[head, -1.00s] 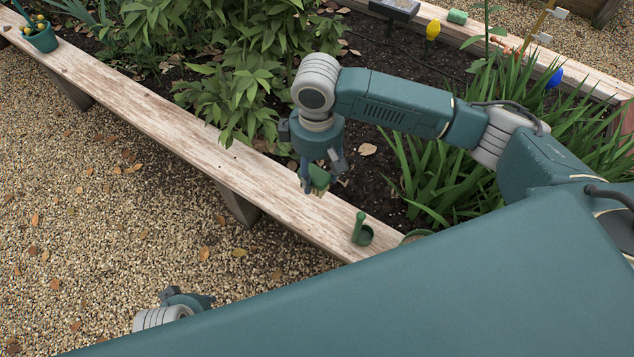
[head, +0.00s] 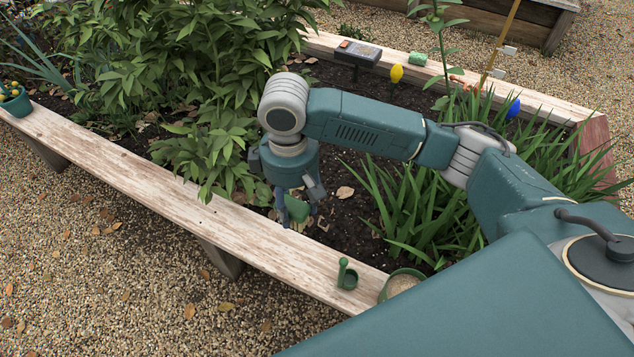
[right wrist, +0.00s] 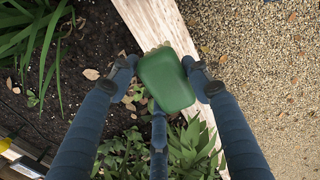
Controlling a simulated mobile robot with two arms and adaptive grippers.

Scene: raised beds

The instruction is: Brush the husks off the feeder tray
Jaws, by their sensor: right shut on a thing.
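My right gripper (head: 298,215) is shut on a small green brush (head: 297,208), just over the wooden plank edge of the bed. The right wrist view shows the brush as a rounded green block (right wrist: 166,82) between the fingers (right wrist: 165,77), with pale bristles partly showing beyond it. A round green dish (head: 388,283) with pale tan bits stands at the plank's right end, partly behind my body. A dark box-like thing with a grey top (head: 358,52) stands at the far edge; I cannot tell which one is the feeder tray. My left gripper is out of view.
A small green cup with an upright handle (head: 347,275) stands on the plank (head: 140,175), left of the dish. A green pot (head: 15,102) is at the plank's far left. Leafy plants crowd the bed. Yellow (head: 397,73) and blue (head: 513,108) bulb-shaped things stand at the back.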

